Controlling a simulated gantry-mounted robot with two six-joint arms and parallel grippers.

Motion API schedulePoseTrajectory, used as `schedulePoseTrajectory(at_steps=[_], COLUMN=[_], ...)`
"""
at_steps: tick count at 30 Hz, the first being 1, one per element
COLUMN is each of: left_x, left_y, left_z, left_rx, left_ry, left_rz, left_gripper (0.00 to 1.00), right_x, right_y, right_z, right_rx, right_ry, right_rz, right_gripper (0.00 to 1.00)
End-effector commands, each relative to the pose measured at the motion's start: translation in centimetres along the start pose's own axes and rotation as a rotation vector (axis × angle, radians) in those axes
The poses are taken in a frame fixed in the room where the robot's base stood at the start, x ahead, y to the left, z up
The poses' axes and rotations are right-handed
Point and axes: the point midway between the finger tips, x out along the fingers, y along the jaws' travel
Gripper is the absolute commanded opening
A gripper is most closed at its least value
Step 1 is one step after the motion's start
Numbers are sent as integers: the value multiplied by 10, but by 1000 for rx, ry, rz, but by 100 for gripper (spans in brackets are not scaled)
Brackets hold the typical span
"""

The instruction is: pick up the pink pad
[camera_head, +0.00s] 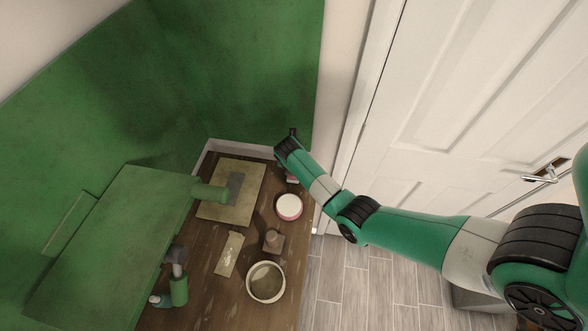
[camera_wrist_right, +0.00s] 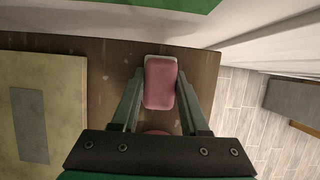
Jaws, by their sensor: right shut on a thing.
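The pink pad (camera_wrist_right: 160,84) is a rounded block with a pale backing at its far end, near the edge of the dark wooden top. My right gripper (camera_wrist_right: 160,97) is shut on it, one finger along each long side. In the head view only a small bit of the pad (camera_head: 291,179) shows below the end of my right arm, and the fingers are hidden. I cannot tell whether the pad still touches the wood. My left gripper is not in view.
A pink-rimmed round tub (camera_head: 289,207) stands close to the pad. A tan board (camera_head: 245,206) with a trowel, a white bowl (camera_head: 266,296) and a small block-like tool (camera_head: 273,242) share the top. A white door (camera_head: 470,110) stands at right.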

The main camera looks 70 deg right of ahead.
Motion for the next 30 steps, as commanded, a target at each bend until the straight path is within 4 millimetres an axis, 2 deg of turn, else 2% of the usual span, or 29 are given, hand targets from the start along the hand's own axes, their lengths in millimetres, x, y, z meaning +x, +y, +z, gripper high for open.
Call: schedulePoseTrajectory(at_steps=[4,7,15,20,21,24,30], left_x=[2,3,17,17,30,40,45], left_y=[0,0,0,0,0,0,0], left_z=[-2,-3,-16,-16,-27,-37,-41], left_rx=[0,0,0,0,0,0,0], left_ry=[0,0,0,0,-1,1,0], left_rz=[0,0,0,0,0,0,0], left_gripper=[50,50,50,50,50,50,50], right_x=[-12,-32,-108,-137,-152,-164,-169], right_y=[1,1,-21,-39,-43,-50,-55], right_z=[6,14,-11,-42,-46,-58,-69], right_rx=[2,2,-1,-3,-5,-4,-1], right_ry=[-3,-5,-3,0,1,1,0], right_rz=[3,5,5,2,0,-2,-1], right_gripper=[0,0,0,0,0,0,0])
